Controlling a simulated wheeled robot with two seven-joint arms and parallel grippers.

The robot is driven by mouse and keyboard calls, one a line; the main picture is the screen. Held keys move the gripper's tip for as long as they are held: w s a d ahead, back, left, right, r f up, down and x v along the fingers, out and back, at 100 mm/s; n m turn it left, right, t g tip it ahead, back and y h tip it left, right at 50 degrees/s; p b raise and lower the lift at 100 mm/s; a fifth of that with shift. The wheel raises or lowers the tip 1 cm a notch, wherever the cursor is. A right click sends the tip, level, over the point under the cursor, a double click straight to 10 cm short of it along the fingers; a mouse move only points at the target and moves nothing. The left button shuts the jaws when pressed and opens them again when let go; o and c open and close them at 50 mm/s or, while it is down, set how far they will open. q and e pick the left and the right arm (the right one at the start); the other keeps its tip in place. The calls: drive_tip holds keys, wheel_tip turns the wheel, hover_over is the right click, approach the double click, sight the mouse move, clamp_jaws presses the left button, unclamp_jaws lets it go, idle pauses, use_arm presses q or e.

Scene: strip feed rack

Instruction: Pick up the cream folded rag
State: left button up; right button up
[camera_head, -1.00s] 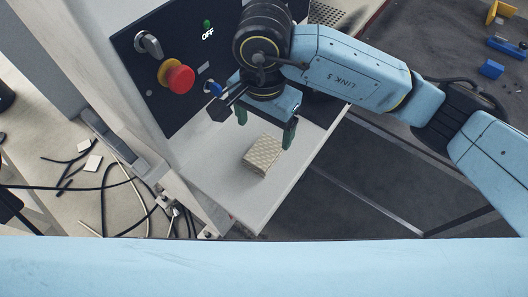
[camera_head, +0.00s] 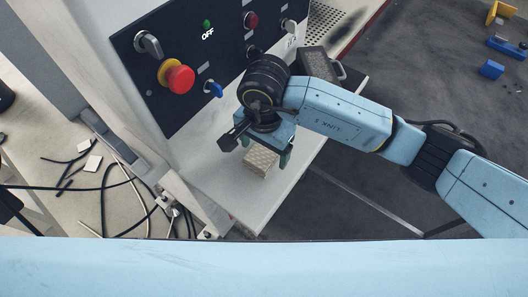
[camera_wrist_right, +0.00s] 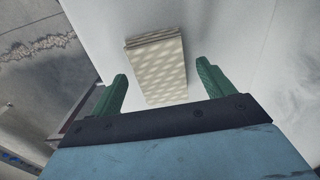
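The cream folded rag (camera_head: 261,161) lies on the white shelf below the control panel. In the right wrist view the rag (camera_wrist_right: 157,68) shows a pale dotted pattern and a folded edge. My right gripper (camera_head: 267,155) is just above the rag in the head view, hiding part of it. In the right wrist view its green fingers (camera_wrist_right: 162,85) are spread wide, with the near end of the rag between their lines and apart from both. My left gripper is not in view.
The panel behind has a red and yellow button (camera_head: 177,76), knobs and a blue switch. The white shelf (camera_head: 225,185) is otherwise clear around the rag. Loose cables (camera_head: 105,195) lie on the left. A dark grey box (camera_head: 318,62) stands behind the arm.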

sight(264, 152)
drive_tip(key=c, duration=1)
wheel_tip(264, 152, up, 10)
drive_tip(key=shift+r, duration=0.1)
